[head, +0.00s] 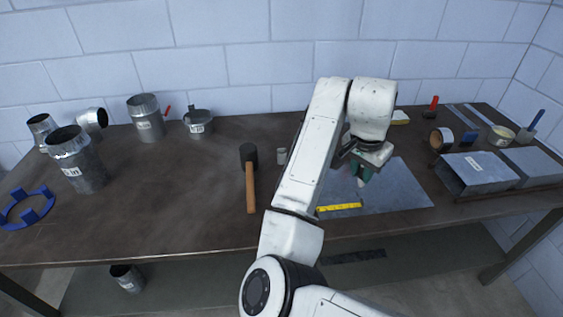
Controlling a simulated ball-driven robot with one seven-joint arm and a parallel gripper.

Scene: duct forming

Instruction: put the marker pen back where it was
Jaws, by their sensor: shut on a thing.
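My gripper (361,172), with dark green fingers, is over the grey metal sheet (398,188) at the right middle of the workbench. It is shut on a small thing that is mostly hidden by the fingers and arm. Only a small pale, reddish end (362,183) shows below the fingers, which fits the marker pen, though its full shape cannot be seen. Whether that end touches the sheet cannot be told. A yellow rule (339,207) lies at the sheet's front left edge, left of and nearer than my gripper.
A mallet (250,185) and a small metal cylinder (282,156) lie left of my arm. Metal duct pieces (84,165) and a blue ring (27,208) stand at the left. Tape (440,139) and rectangular ducts (478,172) are at the right.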

